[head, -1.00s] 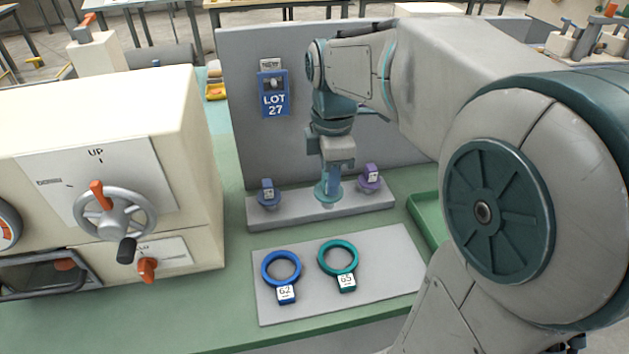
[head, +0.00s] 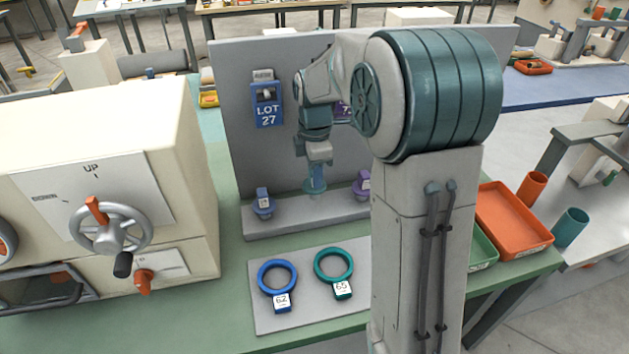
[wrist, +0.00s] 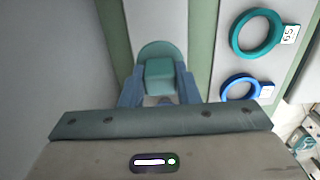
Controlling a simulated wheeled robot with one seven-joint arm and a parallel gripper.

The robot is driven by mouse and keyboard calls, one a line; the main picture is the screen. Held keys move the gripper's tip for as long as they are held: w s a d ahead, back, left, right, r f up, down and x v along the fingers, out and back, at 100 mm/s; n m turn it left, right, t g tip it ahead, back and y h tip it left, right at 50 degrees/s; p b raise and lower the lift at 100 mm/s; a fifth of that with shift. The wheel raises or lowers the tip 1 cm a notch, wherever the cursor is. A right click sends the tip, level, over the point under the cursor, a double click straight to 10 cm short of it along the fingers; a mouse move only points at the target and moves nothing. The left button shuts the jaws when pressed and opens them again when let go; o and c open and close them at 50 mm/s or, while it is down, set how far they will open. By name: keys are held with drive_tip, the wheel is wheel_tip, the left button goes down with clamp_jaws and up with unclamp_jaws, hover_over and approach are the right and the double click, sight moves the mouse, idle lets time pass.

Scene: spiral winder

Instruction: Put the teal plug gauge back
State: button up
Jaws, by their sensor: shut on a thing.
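The teal plug gauge (wrist: 161,75) has a square handle and a round flange. My gripper (head: 316,170) is shut on its handle; in the wrist view the two blue fingers (wrist: 158,90) flank it. The gauge's teal flange (head: 314,191) is upright over the middle of the long grey rack (head: 290,221), between the blue plug gauge (head: 263,203) and the purple plug gauge (head: 362,186). I cannot tell whether it is seated in the rack or just above it; its lower end is hidden.
A grey mat (head: 315,312) in front holds the blue ring gauge (head: 277,265) and the green ring gauge (head: 333,250). A grey panel (head: 235,130) with a LOT 27 tag (head: 267,105) stands behind the rack. A cream machine with a handwheel (head: 110,228) is at left.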

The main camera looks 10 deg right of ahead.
drive_tip(key=shift+f, duration=1.7)
drive_tip(key=shift+f, duration=0.15)
drive_tip(key=o, duration=1.1)
